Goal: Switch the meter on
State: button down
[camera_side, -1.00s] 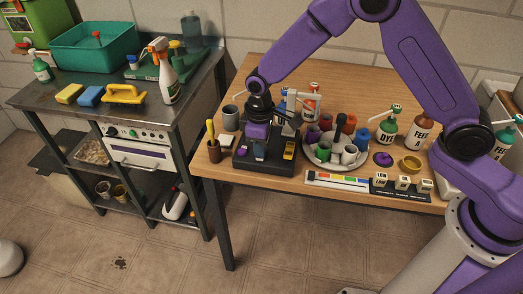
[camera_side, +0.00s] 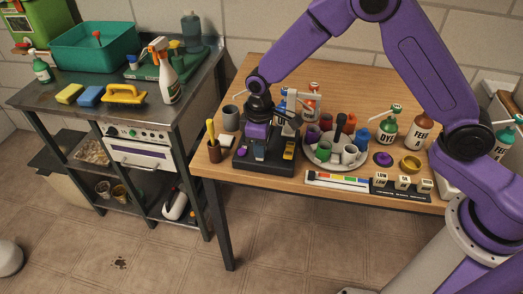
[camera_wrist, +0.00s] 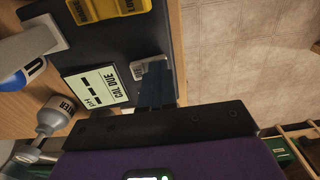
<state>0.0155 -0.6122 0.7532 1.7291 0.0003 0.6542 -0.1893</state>
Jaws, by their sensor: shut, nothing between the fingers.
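The meter (camera_side: 241,164) is a dark flat box near the left end of the wooden table. In the wrist view its dark top (camera_wrist: 95,48) carries a pale label panel (camera_wrist: 95,86) reading "CAL DUE" and a yellow block (camera_wrist: 108,8). A small grey-silver plate (camera_wrist: 137,69), perhaps the switch, lies right at my fingertips and is partly hidden by them. My gripper (camera_side: 259,156) points down over the meter, shut and empty. In the wrist view the closed fingers (camera_wrist: 155,72) end at the plate; I cannot tell whether they touch it. The switch's position cannot be read.
A round tray (camera_side: 337,164) with several small pots stands right of the meter. A brown cup (camera_side: 214,157) and a grey cup (camera_side: 231,117) stand to its left. A colour strip (camera_side: 337,181) lies in front. Bottles (camera_side: 388,126) stand behind to the right.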

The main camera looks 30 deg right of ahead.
jog(key=shift+d+f, duration=0.15)
jog(key=shift+f, duration=0.1)
jog(key=shift+r, duration=3.6)
